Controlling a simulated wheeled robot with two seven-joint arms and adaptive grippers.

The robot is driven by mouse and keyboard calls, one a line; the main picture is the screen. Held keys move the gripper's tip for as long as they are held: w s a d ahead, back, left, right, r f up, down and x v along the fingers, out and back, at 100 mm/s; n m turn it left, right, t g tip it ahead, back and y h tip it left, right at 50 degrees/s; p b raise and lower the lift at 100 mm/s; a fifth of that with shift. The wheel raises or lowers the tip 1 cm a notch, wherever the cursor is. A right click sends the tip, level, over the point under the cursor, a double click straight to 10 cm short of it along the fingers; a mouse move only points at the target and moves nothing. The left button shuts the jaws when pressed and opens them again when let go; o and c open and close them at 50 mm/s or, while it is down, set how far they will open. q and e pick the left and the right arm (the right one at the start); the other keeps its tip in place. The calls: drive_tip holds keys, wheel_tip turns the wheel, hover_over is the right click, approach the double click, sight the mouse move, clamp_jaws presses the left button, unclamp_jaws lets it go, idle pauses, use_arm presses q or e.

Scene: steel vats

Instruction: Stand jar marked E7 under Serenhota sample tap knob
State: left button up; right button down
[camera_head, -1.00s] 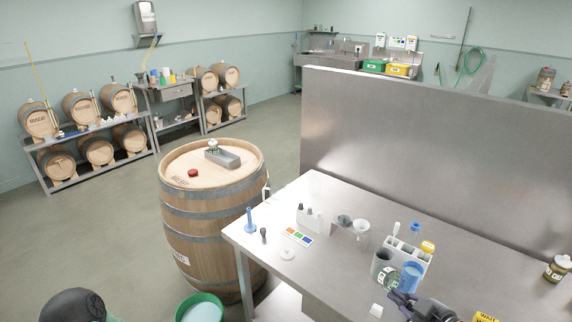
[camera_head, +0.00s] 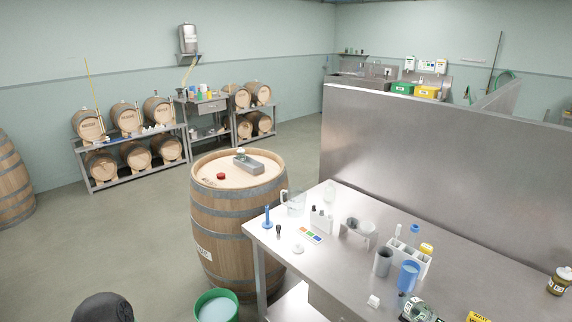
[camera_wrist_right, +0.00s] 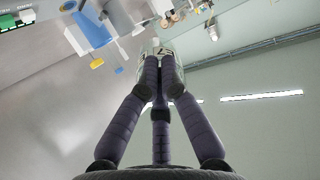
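A small jar (camera_head: 420,311) with a pale label and dark markings shows at the bottom edge of the head view, partly cut off. In the right wrist view the jar (camera_wrist_right: 155,47) sits at the fingertips of my right gripper (camera_wrist_right: 160,72), whose dark fingers are closed in on it. The label's marking is too small to read surely. In the head view the gripper itself is mostly cut off below the frame. No Serenhota tap or knob can be made out.
A steel bench (camera_head: 345,265) with a tall back panel (camera_head: 430,145) holds a blue cup (camera_head: 408,276), a grey cup (camera_head: 383,262) and a white rack. A wooden barrel (camera_head: 238,230) and a green bucket (camera_head: 216,309) stand beside it. Open floor (camera_head: 120,235) lies to the left.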

drive_tip(key=shift+w+a+f, duration=0.15)
drive_tip(key=shift+w+a, duration=0.25)
drive_tip(key=shift+w, duration=0.2)
drive_tip(key=shift+w+a+f, duration=0.15)
drive_tip(key=shift+w+a, duration=0.2)
drive_tip(key=shift+w, duration=0.25)
drive_tip(key=w+a+f+m+h, duration=0.1)
drive_tip(key=w+a+f, duration=0.5)
drive_tip(key=a, duration=0.3)
drive_tip(key=s+a+f+m+h, duration=0.2)
drive_tip(key=a+f, duration=0.4)
drive_tip(key=f, duration=0.5)
drive_tip(key=shift+a+f+h, duration=0.2)
drive_tip(key=shift+f+h, duration=0.1)
